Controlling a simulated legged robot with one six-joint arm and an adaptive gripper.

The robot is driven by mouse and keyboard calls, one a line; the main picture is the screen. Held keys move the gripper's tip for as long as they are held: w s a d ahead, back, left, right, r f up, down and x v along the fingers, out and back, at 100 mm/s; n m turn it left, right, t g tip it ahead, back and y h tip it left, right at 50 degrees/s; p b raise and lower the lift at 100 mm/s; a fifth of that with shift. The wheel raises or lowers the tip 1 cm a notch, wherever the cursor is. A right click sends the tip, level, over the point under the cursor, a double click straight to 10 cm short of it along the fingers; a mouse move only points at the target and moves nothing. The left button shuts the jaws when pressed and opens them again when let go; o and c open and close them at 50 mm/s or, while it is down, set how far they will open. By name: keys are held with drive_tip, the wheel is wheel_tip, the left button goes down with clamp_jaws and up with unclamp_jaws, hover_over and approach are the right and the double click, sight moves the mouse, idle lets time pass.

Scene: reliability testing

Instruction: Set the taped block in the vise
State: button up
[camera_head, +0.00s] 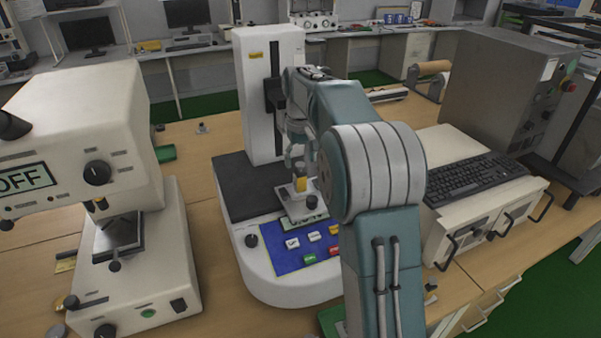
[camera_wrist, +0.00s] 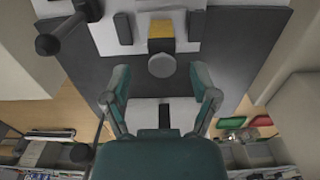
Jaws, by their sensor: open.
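The taped block (camera_head: 301,184), with a yellow band, stands on the small light vise (camera_head: 298,208) of the white tester in the middle of the head view. In the wrist view the block's yellow and dark bands (camera_wrist: 161,31) show between two dark jaw pads of the vise (camera_wrist: 193,26), with gaps visible at the sides. A round grey piece (camera_wrist: 162,66) lies just below the bands; I cannot tell whether it is part of the block. My gripper (camera_wrist: 158,82) is open and empty, its fingers short of the block. In the head view my gripper (camera_head: 298,152) is above the block, partly hidden.
The tester's white column (camera_head: 270,90) rises close behind my gripper. A dark handle with a round knob (camera_wrist: 48,44) sticks out beside the vise. Another white machine (camera_head: 130,250) stands at left, and a keyboard (camera_head: 475,182) lies on equipment at right.

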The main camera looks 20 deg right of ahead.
wheel_tip(320, 180, up, 7)
drive_tip(key=shift+f, duration=0.1)
drive_tip(key=shift+s+a+r, duration=0.15)
drive_tip(key=shift+s+r, duration=0.05)
drive_tip(key=shift+s, duration=0.05)
drive_tip(key=s+a+r+t, duration=0.2)
drive_tip(key=s+a+r, duration=0.25)
drive_tip(key=s, duration=0.35)
drive_tip(key=s+a+f+t, duration=0.1)
drive_tip(key=s+a+f, duration=0.1)
drive_tip(key=s, duration=0.6)
drive_tip(key=s+a+f+t, duration=0.1)
drive_tip(key=s+a+f, duration=0.1)
drive_tip(key=s+f, duration=0.2)
drive_tip(key=s+a+f+t, duration=0.1)
drive_tip(key=s+a+f, duration=0.1)
drive_tip(key=s, duration=0.9)
drive_tip(key=shift+s+a+f+t, duration=0.3)
drive_tip(key=shift+a+f, duration=0.1)
drive_tip(key=shift+f, duration=0.45)
